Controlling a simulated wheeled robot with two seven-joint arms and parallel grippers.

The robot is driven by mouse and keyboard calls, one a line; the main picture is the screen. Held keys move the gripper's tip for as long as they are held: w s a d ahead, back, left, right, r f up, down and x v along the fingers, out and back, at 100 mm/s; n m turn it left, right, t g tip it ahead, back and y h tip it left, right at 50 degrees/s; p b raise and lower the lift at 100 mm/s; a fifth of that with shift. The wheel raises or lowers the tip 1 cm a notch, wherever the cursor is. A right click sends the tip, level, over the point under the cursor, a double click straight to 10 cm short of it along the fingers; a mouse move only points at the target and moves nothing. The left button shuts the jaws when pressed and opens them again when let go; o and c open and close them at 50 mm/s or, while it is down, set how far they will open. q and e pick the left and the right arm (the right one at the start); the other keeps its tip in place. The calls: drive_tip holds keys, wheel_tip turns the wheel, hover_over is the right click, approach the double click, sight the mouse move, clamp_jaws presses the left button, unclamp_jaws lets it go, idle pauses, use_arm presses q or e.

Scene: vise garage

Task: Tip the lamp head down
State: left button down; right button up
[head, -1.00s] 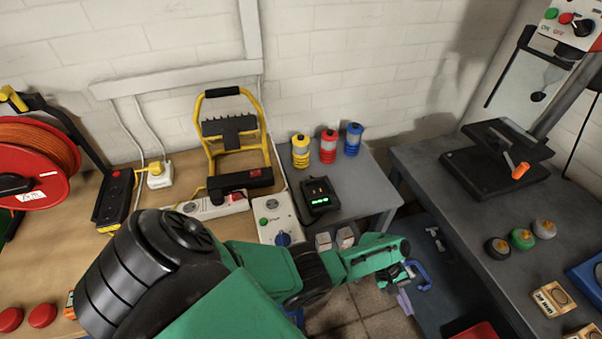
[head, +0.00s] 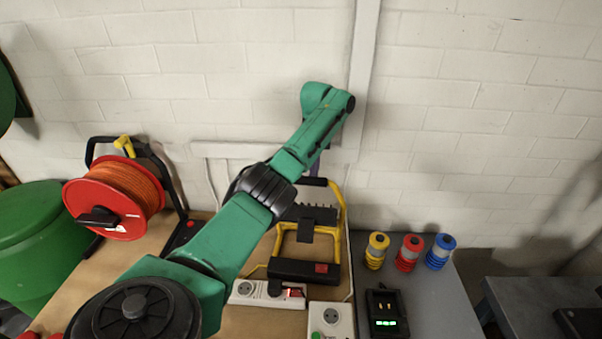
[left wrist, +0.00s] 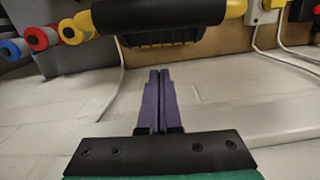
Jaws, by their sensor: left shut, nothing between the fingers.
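The work lamp has a yellow tube frame (head: 342,225), a black grip along its top bar and a black finned head (head: 309,214). It stands upright on the wooden bench against the wall. In the left wrist view its black grip (left wrist: 165,12) and yellow bar cross the top, with the dark fins beyond. My left gripper (left wrist: 159,75) is shut and empty, its purple fingers pointing at the grip from a short way off. In the head view my arm mostly hides the gripper above the lamp. My right gripper is not in view.
A red cable reel (head: 115,197) stands left of the lamp. A white power strip (head: 268,293) lies in front of it. Yellow, red and blue cylinders (head: 408,252) and a black charger (head: 386,312) stand to the right. The wall is close behind.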

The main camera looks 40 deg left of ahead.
use_arm(q)
wheel_tip(320, 180, down, 9)
drive_tip(key=d+p, duration=0.1)
drive_tip(key=p, duration=0.1)
drive_tip(key=shift+s, duration=0.15)
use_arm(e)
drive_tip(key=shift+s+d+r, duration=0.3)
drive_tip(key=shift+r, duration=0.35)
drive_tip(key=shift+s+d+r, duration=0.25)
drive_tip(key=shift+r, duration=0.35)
use_arm(q)
drive_tip(key=shift+d, duration=0.1)
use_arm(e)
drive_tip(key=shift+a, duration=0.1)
